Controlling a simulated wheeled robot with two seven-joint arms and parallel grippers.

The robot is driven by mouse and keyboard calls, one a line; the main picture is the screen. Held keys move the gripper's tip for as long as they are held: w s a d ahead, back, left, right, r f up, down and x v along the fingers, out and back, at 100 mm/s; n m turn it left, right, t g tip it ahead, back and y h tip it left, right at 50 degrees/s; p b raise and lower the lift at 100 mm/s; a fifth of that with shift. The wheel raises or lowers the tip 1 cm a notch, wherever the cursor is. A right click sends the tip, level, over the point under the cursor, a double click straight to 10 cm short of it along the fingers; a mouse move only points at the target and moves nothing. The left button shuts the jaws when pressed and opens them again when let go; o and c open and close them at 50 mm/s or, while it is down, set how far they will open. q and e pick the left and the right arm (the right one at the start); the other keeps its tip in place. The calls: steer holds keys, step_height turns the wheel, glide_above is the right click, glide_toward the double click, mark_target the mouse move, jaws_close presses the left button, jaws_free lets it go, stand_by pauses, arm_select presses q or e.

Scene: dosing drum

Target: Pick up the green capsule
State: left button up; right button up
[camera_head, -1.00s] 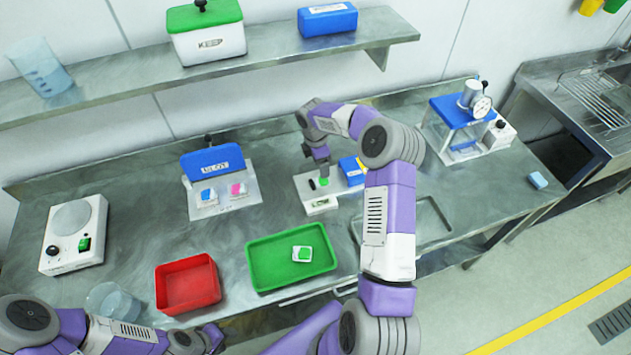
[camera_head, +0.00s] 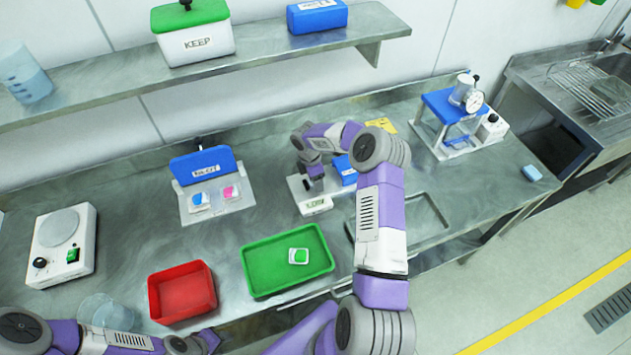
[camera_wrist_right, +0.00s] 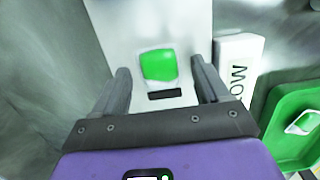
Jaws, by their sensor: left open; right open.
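A green capsule (camera_wrist_right: 158,66) with a white lower end lies on a white device in the right wrist view. My right gripper (camera_wrist_right: 160,86) is open, with one finger on each side of the capsule in that view; I see no contact. In the head view my right gripper (camera_head: 316,183) is over the white device (camera_head: 315,206) and hides the capsule there. A second green-and-white piece (camera_head: 299,256) lies in the green tray (camera_head: 262,284). My left gripper (camera_head: 207,341) is open at the lower left, away from the capsule.
A red tray (camera_head: 182,292) stands left of the green tray. A blue box (camera_head: 345,170) is close beside my right gripper. A blue-backed stand (camera_head: 203,164) holds blue and pink pieces. A scale (camera_head: 62,245) stands at the left. A blue-topped press (camera_head: 457,112) stands at the right.

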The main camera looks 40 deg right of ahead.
steer(key=shift+c, duration=0.4)
steer(key=c, duration=1.1)
step_height(320, 180, up, 10)
